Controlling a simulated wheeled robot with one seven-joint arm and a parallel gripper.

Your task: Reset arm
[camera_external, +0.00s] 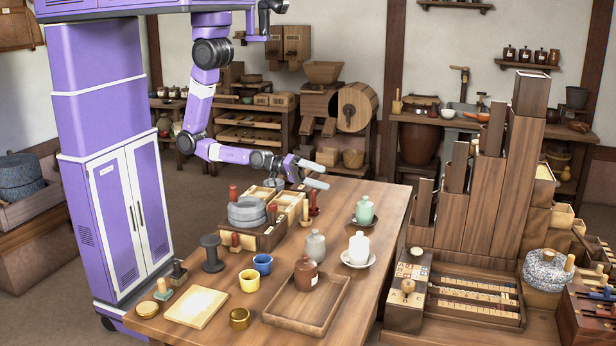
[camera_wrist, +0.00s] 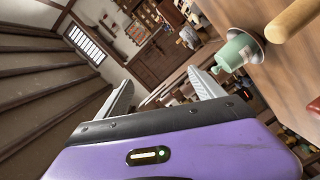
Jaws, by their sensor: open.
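My gripper (camera_external: 322,175) is open and empty in the external view. It is above the back part of the wooden table (camera_external: 384,200), with my arm bent down from the purple column. In the wrist view the two grey fingers of my gripper (camera_wrist: 162,84) stand wide apart with nothing between them. That view is tilted. A green lidded jar (camera_wrist: 232,52) shows to the right of the fingers, apart from them; in the external view the green jar (camera_external: 364,211) stands on a dark saucer at the table's far right.
Below my gripper are a grey stone quern (camera_external: 247,212) and wooden boxes (camera_external: 287,203). Tall wooden blocks (camera_external: 482,190) rise at right.

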